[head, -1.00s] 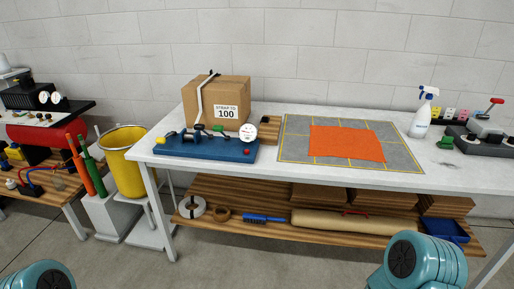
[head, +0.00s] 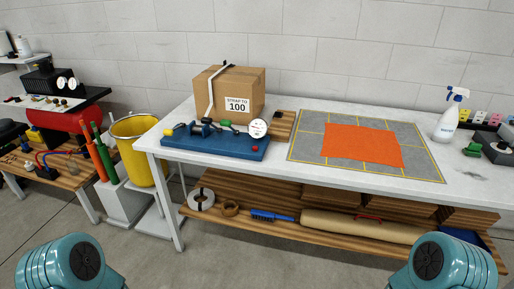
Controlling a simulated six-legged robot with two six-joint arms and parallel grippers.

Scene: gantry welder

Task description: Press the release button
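A blue strapping device (head: 213,146) lies on the white table in front of a cardboard box (head: 237,88) labelled "STRAP TO 100". On the device are a red button (head: 255,149), a green part (head: 225,123), a yellow knob (head: 168,132) and a round white dial (head: 259,128). A strap (head: 211,98) runs over the box and down its front face. Which of these is the release button cannot be told from labels. Only teal arm parts of mine show at the bottom left and bottom right; neither gripper is in view.
An orange cloth (head: 361,146) lies on a grey mat (head: 423,168) on the white table (head: 279,164). A spray bottle (head: 447,121) stands to the right. A yellow bin (head: 136,143) stands left of the table. The lower shelf holds a paper roll (head: 355,226). Floor in front is clear.

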